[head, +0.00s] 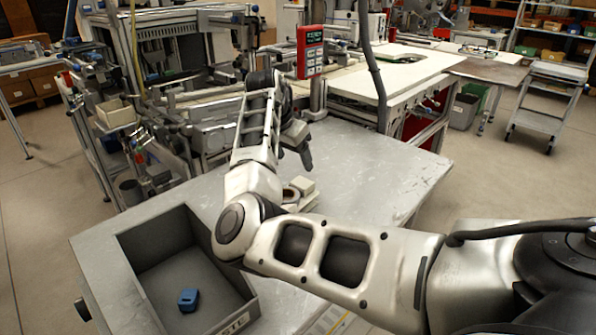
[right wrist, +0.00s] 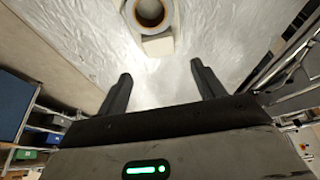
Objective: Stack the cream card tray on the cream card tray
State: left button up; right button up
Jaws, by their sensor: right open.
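My right gripper (head: 298,145) is open and empty above the grey metal table, with its arm crossing the head view from the right. In the right wrist view its two fingers are spread apart (right wrist: 161,75). Small cream pieces (head: 303,185) lie on the table just below the gripper, partly hidden by my arm; I cannot tell two trays apart for sure. The right wrist view shows a cream piece (right wrist: 158,46) beyond the fingertips, with a round reel with a brown core (right wrist: 150,12) on or against it, cut by the top edge. My left gripper is not in view.
A grey open bin (head: 128,248) stands at the table's left front, with a blue object (head: 188,299) inside. A red handheld device (head: 310,50) hangs on a post behind the table. The table's right part (head: 385,175) is clear.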

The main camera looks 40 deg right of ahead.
jog(key=shift+v, duration=1.75)
jog(key=shift+f, duration=0.1)
